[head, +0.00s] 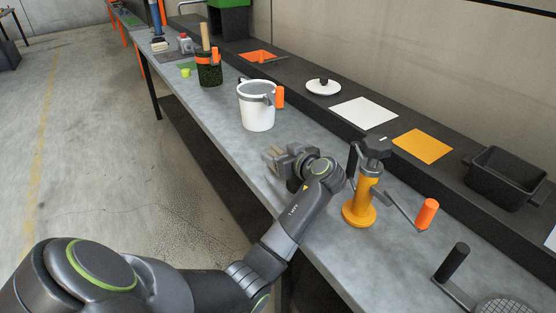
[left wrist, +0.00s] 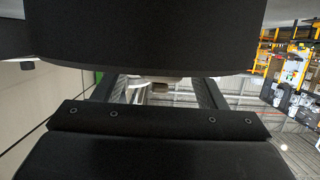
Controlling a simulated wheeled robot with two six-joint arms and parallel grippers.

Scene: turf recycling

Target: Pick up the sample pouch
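My left gripper (head: 274,158) is low over the near edge of the grey bench, between the white pot and the yellow hand-cranked device. In the left wrist view its two dark fingers (left wrist: 158,92) stand apart, with a gap between them. A small tan patch shows at the fingertips in the head view; I cannot tell whether it is the sample pouch or part of the gripper. A small brown thing (left wrist: 160,87) and a pale curved shape show in the gap in the left wrist view, too small to name. No pouch is clearly recognisable. My right gripper is not in view.
The white pot (head: 257,112) with an orange handle stands beyond the gripper. The yellow device (head: 359,207) with a crank stands close to its right. A black tray (head: 503,178), orange sheet (head: 423,146) and white sheet (head: 364,113) lie on the raised dark ledge.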

